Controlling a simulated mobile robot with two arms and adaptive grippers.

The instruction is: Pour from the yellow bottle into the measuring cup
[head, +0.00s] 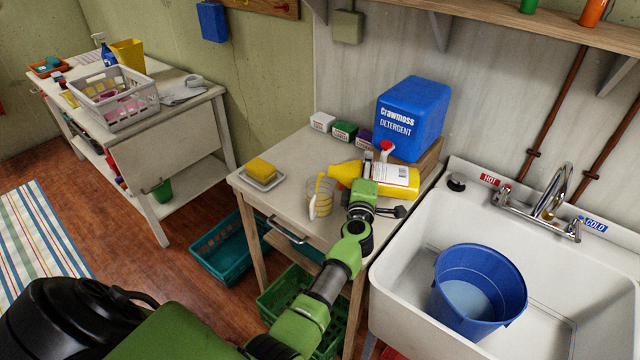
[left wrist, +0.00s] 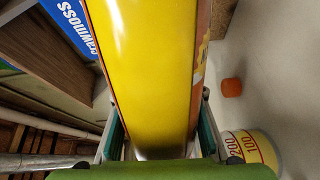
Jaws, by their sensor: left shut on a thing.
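The yellow bottle (head: 346,173) lies tipped nearly level above the small table, its neck toward the left and its labelled body to the right. My left gripper (head: 364,190) is shut on it; in the left wrist view the bottle's yellow side (left wrist: 145,70) fills the space between the fingers. The clear measuring cup (head: 322,201) stands upright on the table, just below and left of the neck. Its 100 and 200 marks show in the left wrist view (left wrist: 255,150). A yellow streak shows at the cup's rim; I cannot tell if it is liquid. My right gripper is out of view.
A blue detergent jug (head: 410,118) and small boxes (head: 343,132) stand behind the bottle. A sponge on a dish (head: 262,172) is left of the cup. An orange cap (left wrist: 231,88) lies nearby. The sink (head: 400,255) with a blue bucket (head: 478,290) is at right.

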